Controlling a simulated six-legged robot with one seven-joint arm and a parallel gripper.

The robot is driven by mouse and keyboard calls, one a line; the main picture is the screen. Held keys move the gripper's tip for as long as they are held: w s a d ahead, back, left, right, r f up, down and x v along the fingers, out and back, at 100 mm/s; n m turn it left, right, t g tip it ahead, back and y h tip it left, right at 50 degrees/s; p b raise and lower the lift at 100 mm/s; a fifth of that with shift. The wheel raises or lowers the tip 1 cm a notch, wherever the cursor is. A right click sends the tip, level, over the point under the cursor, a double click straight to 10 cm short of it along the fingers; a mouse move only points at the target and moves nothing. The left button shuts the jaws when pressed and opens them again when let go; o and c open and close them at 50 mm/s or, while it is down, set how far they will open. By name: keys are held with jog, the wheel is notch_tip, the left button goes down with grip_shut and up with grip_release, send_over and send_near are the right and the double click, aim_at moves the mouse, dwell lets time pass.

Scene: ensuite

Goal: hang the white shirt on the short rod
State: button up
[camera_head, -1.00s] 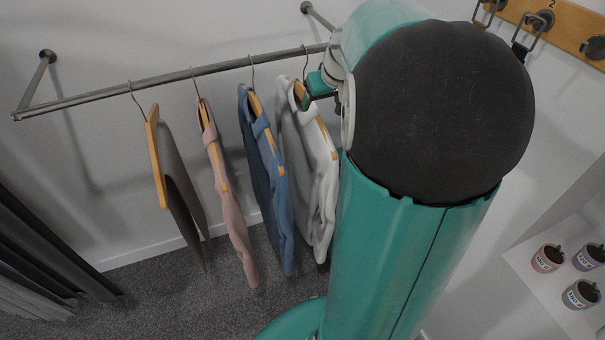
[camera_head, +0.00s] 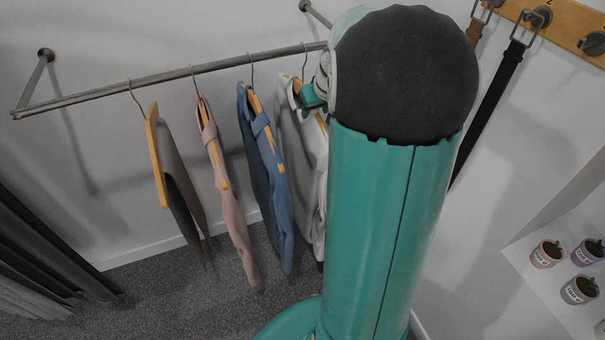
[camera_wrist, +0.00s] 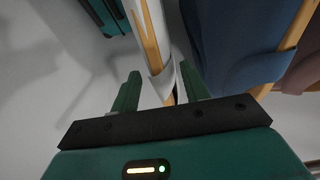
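The white shirt (camera_head: 311,160) hangs on a wooden hanger by a wire hook from a metal rod (camera_head: 170,76), at the right of the row. My arm hides its right side. I cannot tell whether this is the short rod; no other rod shows clearly. My gripper (camera_head: 314,97) is at the top of the shirt, mostly hidden by my arm. In the wrist view, its two green fingers (camera_wrist: 160,88) stand apart on either side of the hanger (camera_wrist: 150,40) and a bit of white cloth, with gaps visible.
A blue garment (camera_head: 265,185), a pink garment (camera_head: 225,180) and a grey garment (camera_head: 185,185) hang left of the white shirt. Dark and grey hanging cloth (camera_head: 40,255) stands at far left. At right are a wooden hook board (camera_head: 565,35) with belts and a shelf (camera_head: 540,262) with small pots.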

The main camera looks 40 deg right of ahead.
grip_shut()
jog(key=shift+r, duration=0.55)
jog(key=shift+v, duration=1.1)
jog(key=shift+s+a+r, duration=0.2)
jog(key=shift+s+r, duration=0.25)
jog(key=shift+s, duration=0.2)
jog(key=shift+s+a+r, duration=0.2)
jog(key=shift+s+r, duration=0.3)
jog(key=shift+s, duration=0.15)
jog(key=s+a, duration=0.3)
jog(key=s, duration=0.8)
jog(key=shift+s+a, duration=0.3)
jog(key=shift+s, duration=0.05)
